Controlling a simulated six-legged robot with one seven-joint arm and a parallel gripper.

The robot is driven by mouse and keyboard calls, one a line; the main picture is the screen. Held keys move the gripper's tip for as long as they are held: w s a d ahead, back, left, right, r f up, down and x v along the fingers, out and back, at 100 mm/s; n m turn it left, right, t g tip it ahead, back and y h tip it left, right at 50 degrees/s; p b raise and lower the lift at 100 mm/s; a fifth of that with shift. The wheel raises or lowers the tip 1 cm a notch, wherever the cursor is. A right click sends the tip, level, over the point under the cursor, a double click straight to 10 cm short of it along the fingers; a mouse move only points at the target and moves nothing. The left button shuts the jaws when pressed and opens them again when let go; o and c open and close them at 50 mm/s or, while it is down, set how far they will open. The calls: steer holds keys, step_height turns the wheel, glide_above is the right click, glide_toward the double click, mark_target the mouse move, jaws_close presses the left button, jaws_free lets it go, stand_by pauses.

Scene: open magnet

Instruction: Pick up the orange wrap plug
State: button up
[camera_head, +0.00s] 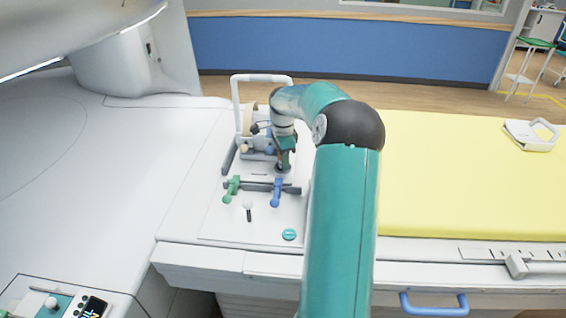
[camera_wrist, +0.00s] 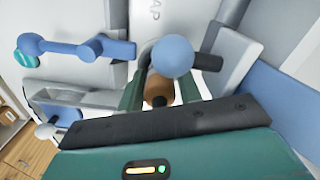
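My gripper shows in the wrist view (camera_wrist: 162,92) with its two dark green fingers apart. An orange-brown rounded piece with a dark tip, likely the orange wrap plug (camera_wrist: 157,88), is between the fingers. A blue ball (camera_wrist: 172,57) partly covers it. The left finger looks close to the piece, and a small gap shows on the right; contact is unclear. In the head view my gripper (camera_head: 283,165) is low over the fixture, and the plug cannot be made out there.
A white panel (camera_head: 225,215) carries a green lever (camera_head: 231,188) and a blue lever (camera_head: 277,190). A white upright handle frame (camera_head: 236,100) stands behind the gripper. A yellow pad (camera_head: 450,180) lies to the right. A wide white surface (camera_head: 90,170) is clear on the left.

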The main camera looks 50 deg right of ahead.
jaws_close()
steer(key=shift+r, duration=0.15)
